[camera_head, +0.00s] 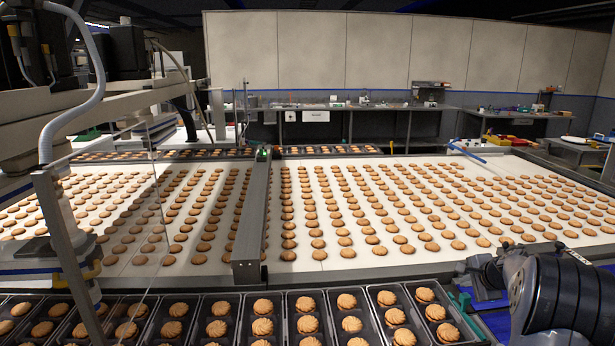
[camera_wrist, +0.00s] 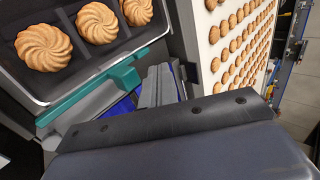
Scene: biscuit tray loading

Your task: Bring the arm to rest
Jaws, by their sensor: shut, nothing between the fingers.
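My arm (camera_head: 550,295) shows at the lower right of the camera_head view, bent beside the right end of the tray row. My gripper (camera_wrist: 160,87) shows in the camera_wrist view with its fingers together and nothing between them. It is beside the teal rail (camera_wrist: 100,92) that runs along a black biscuit tray (camera_wrist: 72,80). No biscuit is in its grip. In the camera_head view the fingertips are too small and partly hidden to make out.
Black trays (camera_head: 285,335) with round biscuits line the front edge. Behind them a wide white conveyor (camera_head: 345,259) carries rows of biscuits, split by a grey metal beam (camera_head: 250,225). A clear panel and machine frame stand at left. Workbenches (camera_head: 340,107) stand at the back.

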